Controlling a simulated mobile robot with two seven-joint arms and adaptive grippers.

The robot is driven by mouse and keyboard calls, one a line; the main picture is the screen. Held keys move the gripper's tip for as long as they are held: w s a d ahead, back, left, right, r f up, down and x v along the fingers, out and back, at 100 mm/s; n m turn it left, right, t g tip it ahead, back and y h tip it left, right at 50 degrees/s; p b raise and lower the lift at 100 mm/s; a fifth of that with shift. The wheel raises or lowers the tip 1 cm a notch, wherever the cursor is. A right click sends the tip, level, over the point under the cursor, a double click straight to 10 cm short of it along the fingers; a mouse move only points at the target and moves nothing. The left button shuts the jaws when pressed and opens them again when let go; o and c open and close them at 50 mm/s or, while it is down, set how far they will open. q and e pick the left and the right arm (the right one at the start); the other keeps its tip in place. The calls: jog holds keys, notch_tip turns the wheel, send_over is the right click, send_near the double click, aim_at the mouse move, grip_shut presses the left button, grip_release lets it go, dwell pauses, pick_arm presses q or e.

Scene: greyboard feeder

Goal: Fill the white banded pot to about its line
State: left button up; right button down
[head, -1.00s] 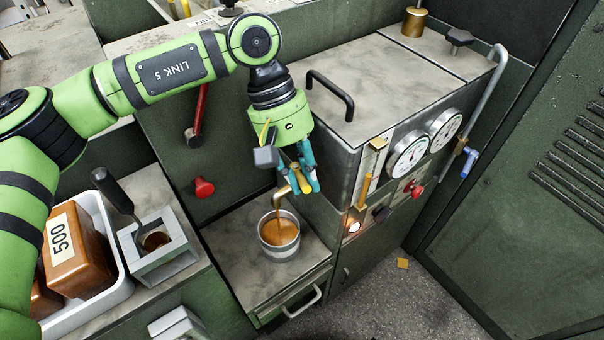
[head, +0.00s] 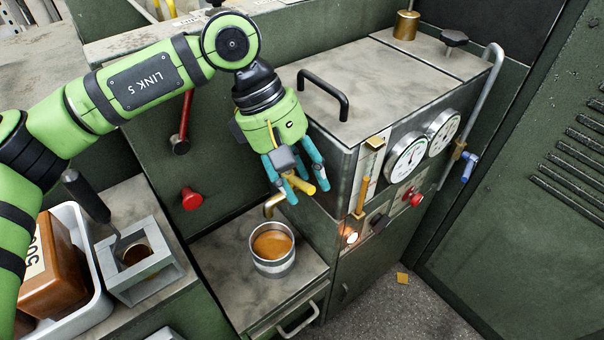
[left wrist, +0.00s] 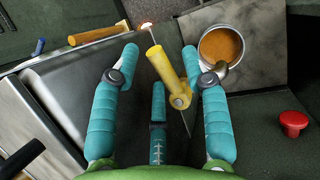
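The pale grey-white pot (head: 273,264) stands upright on the ledge below the brass spout (head: 272,205). It holds amber liquid (head: 272,244) with its surface a little below the rim. No stream shows between spout and pot, and I cannot make out a fill line. The pot also shows in the left wrist view (left wrist: 203,48). My left gripper (head: 304,184) is at the yellow tap lever (head: 322,185), above the spout. In the left wrist view its teal fingers (left wrist: 160,50) are apart, with the lever (left wrist: 160,62) between them. My right gripper is out of view.
The machine with dials (head: 406,158) stands right of the pot. A red knob (head: 191,199) is on the panel to the left. A grey square holder (head: 150,273) with a dark-handled tool and a white tray (head: 98,290) with amber blocks are farther left.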

pick_arm(q)
jog(key=v, duration=1.2)
